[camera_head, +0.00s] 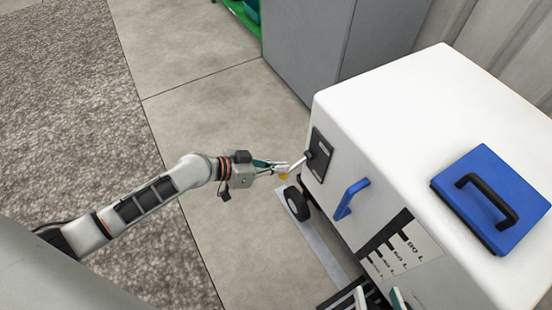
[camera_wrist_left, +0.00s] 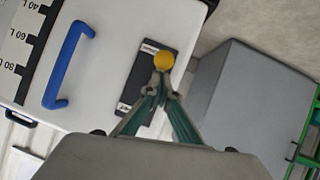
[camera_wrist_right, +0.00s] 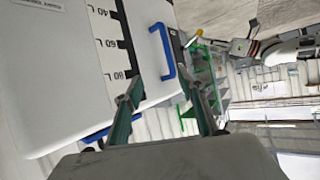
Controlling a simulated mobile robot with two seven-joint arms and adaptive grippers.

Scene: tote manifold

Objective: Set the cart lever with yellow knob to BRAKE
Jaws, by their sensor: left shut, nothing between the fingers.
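The lever's yellow knob (camera_head: 283,177) sits at the end of a light rod that sticks out from a black plate (camera_head: 320,155) on the side of the white cart (camera_head: 440,100). My left gripper (camera_head: 286,167) is right at the knob. In the left wrist view the knob (camera_wrist_left: 164,61) shows just beyond the fingertips (camera_wrist_left: 162,88), which are close together with nothing between them. I cannot tell whether they touch the knob. The plate also shows in this view (camera_wrist_left: 138,84); its lettering is too small to read. My right gripper (camera_wrist_right: 160,98) is open and empty beside the cart's scale side.
A blue side handle (camera_head: 351,198) and a black volume scale (camera_head: 385,238) are on the cart's side. A blue lid with a black handle (camera_head: 470,215) is on top. A black wheel (camera_head: 297,204) shows below the plate. A grey cabinet (camera_head: 310,45) stands behind. Floor left of the cart is clear.

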